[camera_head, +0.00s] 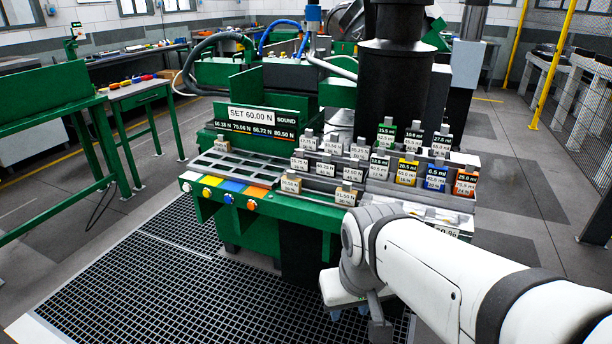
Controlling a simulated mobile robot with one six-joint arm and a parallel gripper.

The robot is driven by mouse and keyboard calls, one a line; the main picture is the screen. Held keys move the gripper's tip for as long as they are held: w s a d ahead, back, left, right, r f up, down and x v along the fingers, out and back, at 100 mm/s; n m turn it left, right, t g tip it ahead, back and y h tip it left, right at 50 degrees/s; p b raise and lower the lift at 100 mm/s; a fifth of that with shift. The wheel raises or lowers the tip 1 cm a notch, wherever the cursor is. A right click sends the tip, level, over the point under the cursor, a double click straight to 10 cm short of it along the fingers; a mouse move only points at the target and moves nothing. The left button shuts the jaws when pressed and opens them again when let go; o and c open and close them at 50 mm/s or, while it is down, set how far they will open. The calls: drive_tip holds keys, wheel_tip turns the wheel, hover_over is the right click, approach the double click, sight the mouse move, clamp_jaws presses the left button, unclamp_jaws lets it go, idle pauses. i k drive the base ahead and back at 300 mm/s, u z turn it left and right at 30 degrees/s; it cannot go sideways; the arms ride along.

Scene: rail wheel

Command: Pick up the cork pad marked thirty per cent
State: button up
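I cannot pick out a cork pad that clearly reads thirty per cent. A white label (447,231) at the right end of the bench's front edge is partly cut off by my arm, and its text is too small to read surely. Labelled blocks stand in stepped rows on the green bench, among them a yellow one (406,172), a blue one (435,178) and an orange one (465,183). My gripper (358,314) hangs low in front of the bench, above the floor grating, apart from the blocks. My arm partly hides its fingers, so its opening is unclear.
A sign (251,115) reads SET 60.00 N. A dark column (396,80) rises behind the blocks. The floor grating (150,285) is clear at left.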

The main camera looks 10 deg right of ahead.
sight(346, 196)
drive_tip(key=z, duration=0.05)
drive_tip(key=i, duration=1)
drive_tip(key=u, duration=0.05)
